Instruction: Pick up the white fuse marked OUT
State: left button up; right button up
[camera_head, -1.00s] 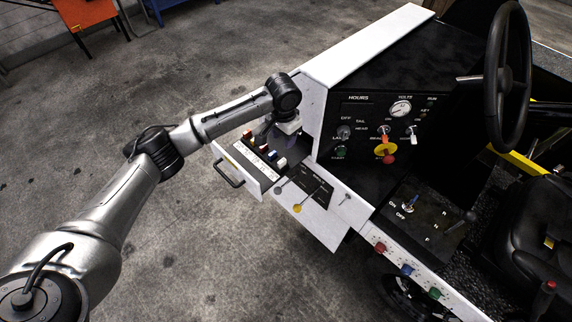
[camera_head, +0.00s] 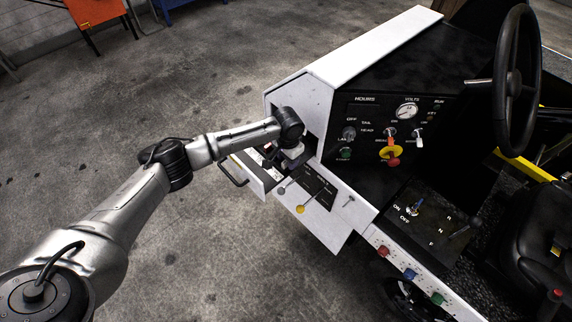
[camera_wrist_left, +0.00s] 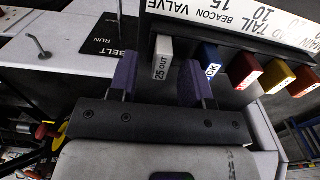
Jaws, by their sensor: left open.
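The white fuse (camera_wrist_left: 163,58), marked 25 OUT, stands in the fuse row in the left wrist view. In the head view my left arm hides it. My left gripper (camera_wrist_left: 157,70) is open, with one purple finger on each side of the white fuse. I cannot tell whether either finger touches it. In the head view the left gripper (camera_head: 291,160) is low over the pulled-out fuse drawer (camera_head: 256,176). My right gripper is not in view.
A blue fuse (camera_wrist_left: 210,60) stands close beside the right finger in the wrist view, with red and yellow fuses beyond. The black BELT/RUN plate (camera_wrist_left: 108,38) and a metal lever (camera_wrist_left: 38,45) are to the left. The white cowl (camera_head: 300,103) rises behind the gripper.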

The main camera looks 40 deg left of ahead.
pick_arm(q)
jog(key=shift+f, duration=0.3)
grip_shut()
jog(key=shift+r, duration=0.15)
dwell(0.3)
